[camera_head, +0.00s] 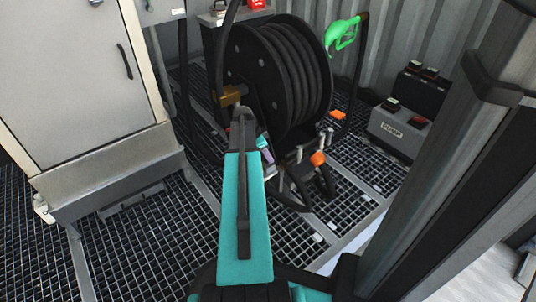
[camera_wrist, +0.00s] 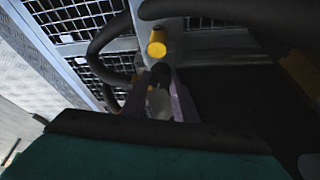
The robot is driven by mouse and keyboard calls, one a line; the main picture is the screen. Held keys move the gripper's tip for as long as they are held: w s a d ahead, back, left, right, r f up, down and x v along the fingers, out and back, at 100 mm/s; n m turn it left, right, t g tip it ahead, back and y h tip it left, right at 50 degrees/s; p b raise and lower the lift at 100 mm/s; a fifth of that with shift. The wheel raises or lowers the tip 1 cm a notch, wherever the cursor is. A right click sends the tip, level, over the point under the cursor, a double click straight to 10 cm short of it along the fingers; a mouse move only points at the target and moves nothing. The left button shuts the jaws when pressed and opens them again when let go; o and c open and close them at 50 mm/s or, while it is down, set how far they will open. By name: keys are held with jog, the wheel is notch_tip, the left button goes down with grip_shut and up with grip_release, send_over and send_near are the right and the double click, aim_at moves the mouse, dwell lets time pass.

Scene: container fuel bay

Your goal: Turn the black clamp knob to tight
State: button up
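My gripper (camera_wrist: 160,82) shows in the wrist view as two purple-grey fingers, standing apart with a small dark piece (camera_wrist: 161,73) between their tips. This piece may be the black clamp knob, but it is too dark to be sure. Whether the fingers press on it I cannot tell. A yellow cylindrical end (camera_wrist: 156,46) is just beyond the fingertips. In the head view my gripper (camera_head: 267,153) is at the lower front of the black hose reel (camera_head: 280,65), partly hidden behind my teal arm. The knob cannot be made out there.
A brass-coloured fitting (camera_head: 231,95) is on the reel's left side. Orange parts (camera_head: 318,158) are right of my gripper. A green nozzle (camera_head: 342,33) hangs behind, and a grey pump box (camera_head: 398,130) stands right. A grey cabinet (camera_head: 85,85) is left. Black hose (camera_wrist: 103,50) curves close to my gripper.

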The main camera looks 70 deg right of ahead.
jog(key=shift+c, duration=1.4)
jog(key=shift+s+a, duration=0.1)
jog(key=shift+r+p, duration=0.15)
jog(key=shift+p, duration=0.4)
jog(key=shift+n+p, duration=0.35)
jog(key=shift+n, duration=0.05)
jog(key=n+p, duration=0.1)
jog(key=p, duration=0.1)
jog(key=n+t+p, duration=0.1)
jog(key=n+p, duration=0.1)
jog(key=shift+s+a+h, duration=0.2)
jog(key=shift+h, duration=0.2)
jog(key=shift+n+p, duration=0.45)
jog(key=shift+n, duration=0.05)
